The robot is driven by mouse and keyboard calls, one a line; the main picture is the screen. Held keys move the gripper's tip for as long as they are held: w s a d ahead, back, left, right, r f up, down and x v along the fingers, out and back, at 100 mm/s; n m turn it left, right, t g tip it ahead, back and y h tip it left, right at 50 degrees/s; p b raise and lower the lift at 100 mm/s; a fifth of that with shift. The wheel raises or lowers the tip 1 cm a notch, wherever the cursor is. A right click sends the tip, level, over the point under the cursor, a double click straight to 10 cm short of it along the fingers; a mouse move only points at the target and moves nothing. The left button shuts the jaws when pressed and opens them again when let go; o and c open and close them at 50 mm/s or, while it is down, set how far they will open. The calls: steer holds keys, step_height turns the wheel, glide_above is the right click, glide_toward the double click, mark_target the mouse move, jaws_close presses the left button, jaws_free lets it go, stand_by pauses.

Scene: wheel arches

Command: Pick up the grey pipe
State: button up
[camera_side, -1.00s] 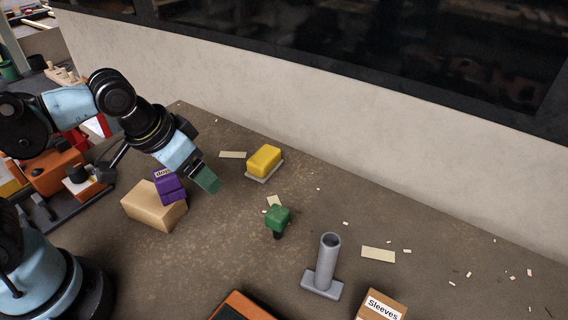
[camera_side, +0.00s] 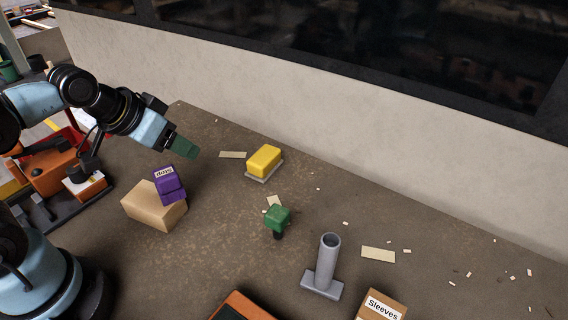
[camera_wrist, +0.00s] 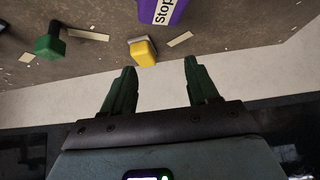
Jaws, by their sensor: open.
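The grey pipe (camera_side: 328,257) stands upright on a flat grey foot on the bench, at the lower middle right of the side view. Its open round top faces up. It does not show in the wrist view. My gripper (camera_side: 187,147) has green fingers and is raised at the upper left of the side view, well away from the pipe. In the wrist view my gripper (camera_wrist: 158,76) shows two green fingers spread apart with nothing between them.
A purple block (camera_side: 169,184) labelled "Stop" sits on a cardboard box (camera_side: 153,209). A yellow block (camera_side: 264,159) and a green knob-like piece (camera_side: 277,215) stand between my gripper and the pipe. A "Sleeves" box (camera_side: 381,306) is right of the pipe. A wall bounds the back.

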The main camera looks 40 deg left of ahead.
steer(key=n+g+h, duration=0.7)
steer(key=n+h, duration=0.6)
steer(key=n, duration=0.5)
glide_toward(324, 236)
steer(key=d+f, duration=0.1)
steer(key=x, duration=1.1)
steer(key=shift+d, duration=0.45)
jaws_close()
